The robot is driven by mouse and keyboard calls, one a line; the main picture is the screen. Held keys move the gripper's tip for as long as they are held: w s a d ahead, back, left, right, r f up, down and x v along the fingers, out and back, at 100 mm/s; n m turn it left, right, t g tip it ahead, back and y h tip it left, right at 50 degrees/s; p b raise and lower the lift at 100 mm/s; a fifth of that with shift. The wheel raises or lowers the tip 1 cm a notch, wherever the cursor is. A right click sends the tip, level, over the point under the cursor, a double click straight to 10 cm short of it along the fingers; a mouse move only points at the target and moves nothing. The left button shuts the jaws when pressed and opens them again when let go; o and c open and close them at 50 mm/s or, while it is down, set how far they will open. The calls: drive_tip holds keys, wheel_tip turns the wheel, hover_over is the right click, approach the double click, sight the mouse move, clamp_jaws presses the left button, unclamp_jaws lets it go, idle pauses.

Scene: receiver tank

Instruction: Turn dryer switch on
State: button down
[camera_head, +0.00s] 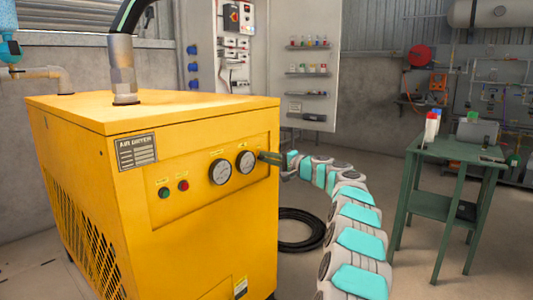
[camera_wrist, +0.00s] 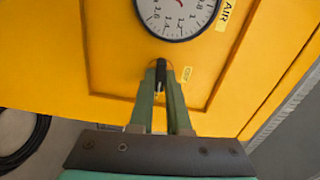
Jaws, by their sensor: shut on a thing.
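The yellow air dryer (camera_head: 75,128) stands at the left in the head view, with its front panel facing right. The dryer switch (camera_wrist: 161,73), a small black knob, shows in the wrist view below a round gauge (camera_wrist: 177,14). My gripper (camera_wrist: 161,88) has its two green fingers closed around the black knob. In the head view my gripper (camera_head: 270,158) reaches the panel from the right, just right of the second gauge (camera_head: 245,161). The switch is hidden there by the fingers.
A green button (camera_head: 164,193) and a red button (camera_head: 183,185) sit left of the gauges. A black coiled hose (camera_head: 300,230) lies on the floor behind my arm. A green table (camera_head: 450,150) with bottles and a device stands at the right. An open electrical cabinet is behind.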

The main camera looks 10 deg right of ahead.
drive_tip(key=shift+r+m+p, duration=0.1)
drive_tip(key=shift+m+p, duration=0.2)
drive_tip(key=shift+m, duration=0.2)
drive_tip(key=shift+d, duration=0.1)
drive_tip(key=c, duration=0.9)
unclamp_jaws()
drive_tip(key=shift+b+v, duration=0.75)
drive_tip(key=shift+v, duration=3.1)
